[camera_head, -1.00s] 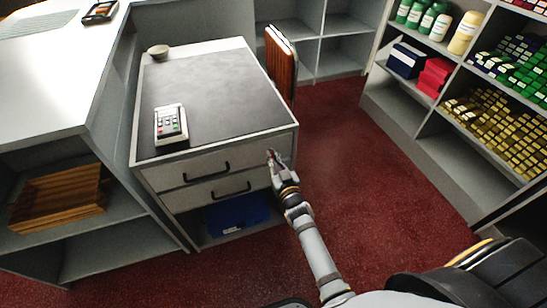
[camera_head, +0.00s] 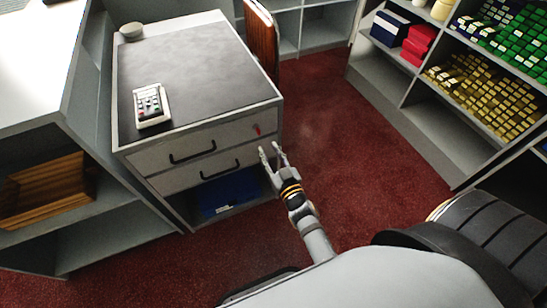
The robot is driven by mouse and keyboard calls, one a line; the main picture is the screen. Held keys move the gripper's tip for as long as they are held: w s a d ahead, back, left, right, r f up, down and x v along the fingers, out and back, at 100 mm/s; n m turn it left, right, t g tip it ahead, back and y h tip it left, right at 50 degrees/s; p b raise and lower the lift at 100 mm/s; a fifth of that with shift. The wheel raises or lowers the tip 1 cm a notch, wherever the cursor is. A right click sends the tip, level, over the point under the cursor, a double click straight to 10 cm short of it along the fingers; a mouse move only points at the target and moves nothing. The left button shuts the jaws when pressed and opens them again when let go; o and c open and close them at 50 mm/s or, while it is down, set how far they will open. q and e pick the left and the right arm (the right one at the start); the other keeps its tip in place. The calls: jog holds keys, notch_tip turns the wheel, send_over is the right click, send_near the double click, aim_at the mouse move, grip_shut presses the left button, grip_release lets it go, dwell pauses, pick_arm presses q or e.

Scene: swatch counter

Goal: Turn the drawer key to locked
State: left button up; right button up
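The drawer key (camera_head: 257,130) is a small red piece on the right end of the upper drawer front (camera_head: 224,141), below the desk top's edge. It looks close to upright, tilted a little; whether that is locked is too small to tell. My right gripper (camera_head: 271,149) is in front of and below the key, close to the drawer unit's right front corner. Its two fingers are spread, empty and apart from the key. My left gripper is not in view.
A card terminal (camera_head: 150,104) and a small bowl (camera_head: 131,31) sit on the desk (camera_head: 190,62). A blue bin (camera_head: 230,192) is under the drawers. A wooden chair (camera_head: 262,40) stands behind the desk's right side. Open red carpet (camera_head: 320,150) lies to the right, before the shelves.

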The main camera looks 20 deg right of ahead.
jog(key=s, duration=0.3)
jog(key=shift+s, duration=0.1)
jog(key=shift+d, duration=0.1)
